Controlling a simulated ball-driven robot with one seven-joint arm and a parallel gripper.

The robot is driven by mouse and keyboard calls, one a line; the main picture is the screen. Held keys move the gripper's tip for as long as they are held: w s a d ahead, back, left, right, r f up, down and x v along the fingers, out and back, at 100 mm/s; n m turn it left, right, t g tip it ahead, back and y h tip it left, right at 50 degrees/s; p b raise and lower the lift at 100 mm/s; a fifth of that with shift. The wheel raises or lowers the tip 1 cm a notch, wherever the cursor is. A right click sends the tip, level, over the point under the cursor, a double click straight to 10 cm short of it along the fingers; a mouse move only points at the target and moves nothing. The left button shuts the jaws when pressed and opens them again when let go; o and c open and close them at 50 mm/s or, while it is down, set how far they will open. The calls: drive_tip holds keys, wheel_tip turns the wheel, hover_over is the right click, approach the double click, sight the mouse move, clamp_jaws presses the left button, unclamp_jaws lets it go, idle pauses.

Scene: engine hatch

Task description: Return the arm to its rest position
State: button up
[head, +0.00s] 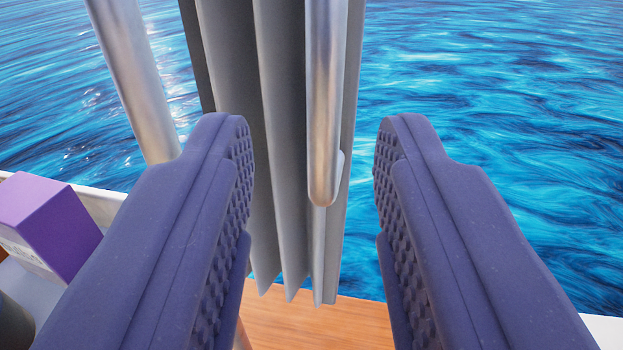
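My gripper (312,150) fills the lower half of the head view. Its two dark blue-purple fingers with studded inner pads stand wide apart, and nothing is held between them. A metal handle bar (323,120) shows in the gap between the fingers, closer to the middle. It hangs in front of grey folded panels (278,110). I cannot tell how far the bar is from the fingertips; no contact shows. The rest of my arm is not in view.
A metal post (137,75) stands at the upper left, behind the left finger. A purple box (50,222) sits at the lower left by a pale edge. Wooden deck (315,318) shows below the panels. Blue water (490,90) lies beyond on both sides.

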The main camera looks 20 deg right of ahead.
drive_tip(key=shift+a+r, duration=0.1)
drive_tip(key=s+a+r+n+y+b, duration=0.3)
drive_tip(key=s+a+r+y+b, duration=0.35)
drive_tip(key=b, duration=0.55)
drive_tip(key=s+a+r+b, duration=0.1)
drive_tip(key=s+r+b, duration=0.2)
drive_tip(key=s, duration=0.7)
drive_tip(key=s+a+r+n+g+b, duration=0.1)
drive_tip(key=s+r+b, duration=0.2)
drive_tip(key=s, duration=0.7)
drive_tip(key=b, duration=0.2)
drive_tip(key=shift+r+g+b, duration=0.3)
drive_tip(key=shift+b, duration=0.05)
drive_tip(key=shift+w, duration=0.1)
